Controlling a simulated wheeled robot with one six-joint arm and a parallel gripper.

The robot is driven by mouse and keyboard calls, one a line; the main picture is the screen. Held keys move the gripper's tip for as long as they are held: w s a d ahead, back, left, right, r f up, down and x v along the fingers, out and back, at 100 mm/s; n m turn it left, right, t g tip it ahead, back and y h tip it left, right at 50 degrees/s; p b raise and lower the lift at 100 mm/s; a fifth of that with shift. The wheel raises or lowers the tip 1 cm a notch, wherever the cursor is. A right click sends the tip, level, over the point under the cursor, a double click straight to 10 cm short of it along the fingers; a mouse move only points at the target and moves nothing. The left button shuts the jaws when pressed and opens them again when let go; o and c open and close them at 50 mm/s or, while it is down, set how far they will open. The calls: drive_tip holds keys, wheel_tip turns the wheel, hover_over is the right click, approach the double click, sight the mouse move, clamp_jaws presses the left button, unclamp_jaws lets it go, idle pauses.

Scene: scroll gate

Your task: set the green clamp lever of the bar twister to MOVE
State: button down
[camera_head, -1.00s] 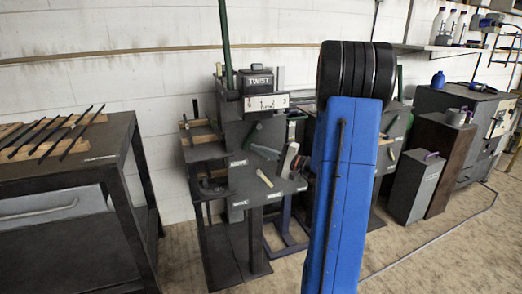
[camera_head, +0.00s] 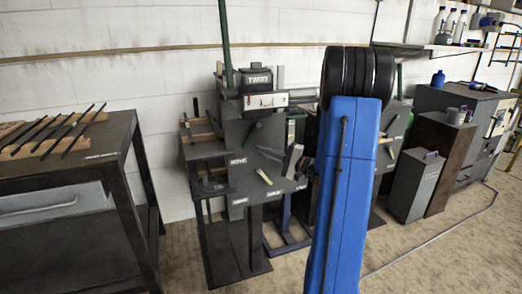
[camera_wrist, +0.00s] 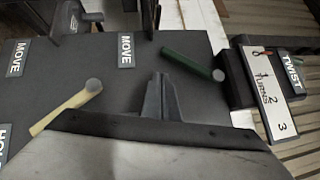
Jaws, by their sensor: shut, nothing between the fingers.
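The bar twister (camera_head: 236,190) is a dark machine with a TWIST display box. Its green lever (camera_wrist: 190,63) lies slanted on the dark panel in the wrist view, between a MOVE label (camera_wrist: 126,50) and the TWIST box (camera_wrist: 290,73). Its round pale end is by the box; its other end points toward that label. In the head view the green lever (camera_head: 252,132) is small and dark below the display. My gripper (camera_wrist: 160,80) is shut and empty, its tips just short of the green lever, with no clear contact. Which end is the pivot, I cannot tell.
A cream lever (camera_wrist: 65,108) lies left of my gripper, near a second MOVE label (camera_wrist: 18,58) and a partly cut-off HOLD label (camera_wrist: 3,142). A table with dark bars (camera_head: 60,135) stands at the left. My blue arm hides part of the machine's right side.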

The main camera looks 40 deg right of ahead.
drive_tip(key=s+d+f, duration=0.4)
drive_tip(key=s, duration=0.4)
drive_tip(key=shift+s+d+f, duration=0.2)
drive_tip(key=shift+s+f, duration=0.1)
drive_tip(key=shift+a, duration=0.1)
